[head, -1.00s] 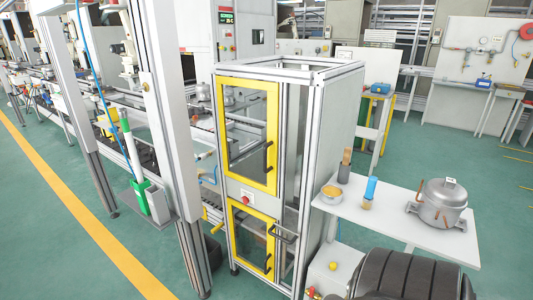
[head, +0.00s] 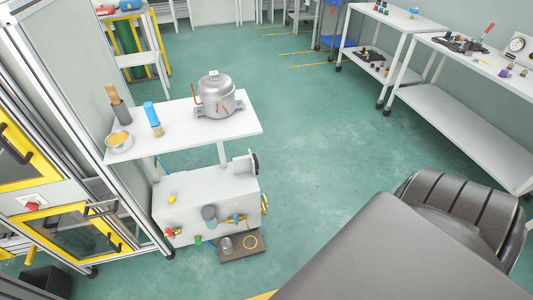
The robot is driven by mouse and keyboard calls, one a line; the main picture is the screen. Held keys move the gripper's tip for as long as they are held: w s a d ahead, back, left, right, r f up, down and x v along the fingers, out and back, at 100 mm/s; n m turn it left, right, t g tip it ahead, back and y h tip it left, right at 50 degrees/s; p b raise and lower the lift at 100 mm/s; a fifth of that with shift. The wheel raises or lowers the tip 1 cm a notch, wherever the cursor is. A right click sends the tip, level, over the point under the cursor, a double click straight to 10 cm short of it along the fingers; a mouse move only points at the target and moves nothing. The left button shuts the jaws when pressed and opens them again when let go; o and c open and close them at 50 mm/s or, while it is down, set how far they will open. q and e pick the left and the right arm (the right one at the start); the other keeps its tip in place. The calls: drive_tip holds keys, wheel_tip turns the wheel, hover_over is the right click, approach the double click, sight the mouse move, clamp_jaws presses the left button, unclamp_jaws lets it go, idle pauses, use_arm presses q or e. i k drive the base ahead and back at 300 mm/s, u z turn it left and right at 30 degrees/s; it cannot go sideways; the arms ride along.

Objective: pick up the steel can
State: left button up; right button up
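A silver metal compressor with a domed lid (head: 216,97) and copper-coloured stubs sits upright near the right end of a white tabletop (head: 180,139). A small grey metal cylinder (head: 226,244) stands low down on a brown board (head: 243,255) in front of the white base unit, beside a yellow ring (head: 250,242). I cannot tell for sure which of these is the steel can. Neither my left nor my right gripper shows in the head view.
The tabletop also holds a blue-capped bottle (head: 152,115), a brown-handled item (head: 119,106) and a yellow-orange tin (head: 119,142). A yellow-framed cabinet (head: 75,240) stands left. White benches (head: 470,105) stand right. A dark ribbed object (head: 465,200) is at lower right. Green floor between is clear.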

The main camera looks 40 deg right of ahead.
sight(225, 244)
drive_tip(key=z, duration=2.3)
drive_tip(key=i, duration=3)
drive_tip(key=u, duration=3.6)
